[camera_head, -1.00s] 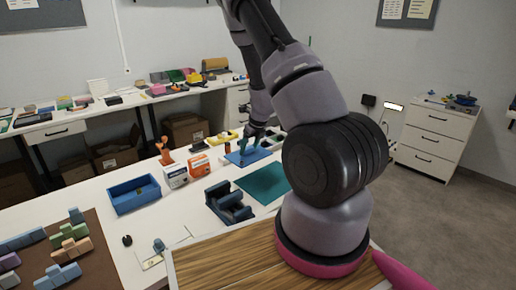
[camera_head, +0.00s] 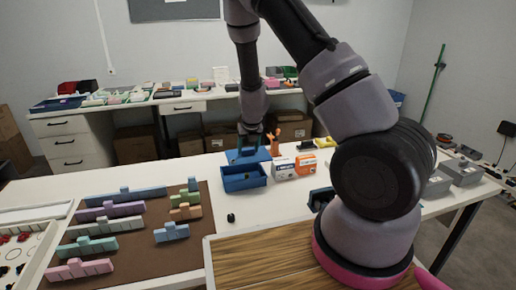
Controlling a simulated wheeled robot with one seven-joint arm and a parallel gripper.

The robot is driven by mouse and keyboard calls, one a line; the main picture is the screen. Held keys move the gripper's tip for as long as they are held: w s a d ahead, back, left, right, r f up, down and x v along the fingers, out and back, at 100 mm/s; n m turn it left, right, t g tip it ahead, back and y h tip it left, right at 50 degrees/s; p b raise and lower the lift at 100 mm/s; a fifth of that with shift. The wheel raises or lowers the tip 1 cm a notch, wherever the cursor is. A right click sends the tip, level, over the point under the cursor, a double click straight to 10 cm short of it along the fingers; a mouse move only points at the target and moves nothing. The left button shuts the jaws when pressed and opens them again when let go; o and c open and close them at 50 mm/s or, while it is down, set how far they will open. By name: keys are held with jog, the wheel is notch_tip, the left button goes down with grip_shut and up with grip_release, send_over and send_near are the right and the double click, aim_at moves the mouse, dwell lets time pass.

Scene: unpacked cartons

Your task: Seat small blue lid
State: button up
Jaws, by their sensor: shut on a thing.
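The small blue lid (camera_head: 247,155) is a flat blue piece held at the far edge of the blue box. My gripper (camera_head: 250,146) is small and dark in this view and is shut on the lid from above. The open blue box (camera_head: 244,184) stands on the white table just in front of and below the lid. The lid overlaps the box's back edge in the picture; I cannot tell whether they touch. The fingertips are too small to make out clearly.
A white-and-blue carton (camera_head: 284,169) and an orange carton (camera_head: 305,165) stand right of the box, with an orange figure (camera_head: 274,142) behind. A brown mat (camera_head: 140,250) with several coloured block pieces lies at left. A small black object (camera_head: 231,217) sits on the table.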

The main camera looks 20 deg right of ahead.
aim_at(243, 157)
jog(key=shift+w+a, duration=0.15)
jog(key=shift+a, duration=0.8)
jog(key=shift+a+f, duration=0.1)
jog(key=shift+a, duration=0.1)
jog(key=shift+f, duration=2.15)
jog(key=shift+f, duration=0.2)
jog(key=shift+f, duration=1)
jog(key=o, duration=1.5)
jog(key=v, duration=1.1)
jog(key=shift+d, duration=0.1)
